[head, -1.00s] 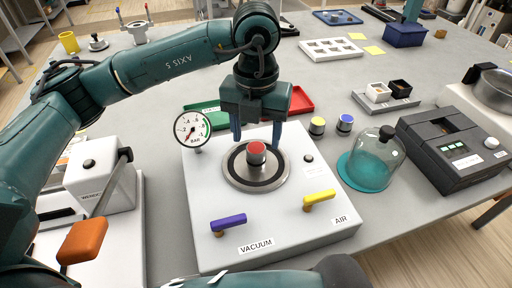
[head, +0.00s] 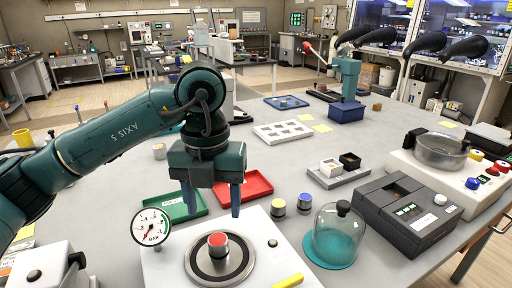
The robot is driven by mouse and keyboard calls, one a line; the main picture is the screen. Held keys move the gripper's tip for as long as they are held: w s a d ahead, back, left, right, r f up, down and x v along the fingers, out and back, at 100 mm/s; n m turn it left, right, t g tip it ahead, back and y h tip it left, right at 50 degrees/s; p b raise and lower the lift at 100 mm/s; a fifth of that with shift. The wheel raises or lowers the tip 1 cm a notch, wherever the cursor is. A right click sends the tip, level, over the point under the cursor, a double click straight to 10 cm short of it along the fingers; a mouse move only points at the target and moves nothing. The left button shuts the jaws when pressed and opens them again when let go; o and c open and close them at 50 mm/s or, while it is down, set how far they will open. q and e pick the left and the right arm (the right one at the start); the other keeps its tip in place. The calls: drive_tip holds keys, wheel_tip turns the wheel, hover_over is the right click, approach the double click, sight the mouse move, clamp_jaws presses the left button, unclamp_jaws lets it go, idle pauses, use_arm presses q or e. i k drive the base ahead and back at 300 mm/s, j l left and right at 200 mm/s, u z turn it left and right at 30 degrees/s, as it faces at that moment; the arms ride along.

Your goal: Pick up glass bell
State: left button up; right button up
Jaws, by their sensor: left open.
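The glass bell (head: 334,229) is a clear dome with a black knob, standing on a round teal base to the right of the white vacuum plate unit (head: 168,266). My left gripper (head: 213,204) is open and empty, pointing down above the back of that unit. It is left of the bell and well apart from it. A red-topped jar (head: 218,244) stands on the round metal plate below the gripper. My right gripper is not in view.
Two small jars, one yellow-topped (head: 278,207) and one blue-topped (head: 305,203), stand just left of the bell. A dark grey device (head: 408,215) stands close on its right. A red tray (head: 243,188) and green tray (head: 181,207) lie behind the gripper.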

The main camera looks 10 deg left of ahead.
sight(339, 228)
drive_tip(key=k+l, duration=0.2)
drive_tip(key=k, duration=0.25)
drive_tip(key=k+l, duration=0.2)
drive_tip(key=k, duration=0.25)
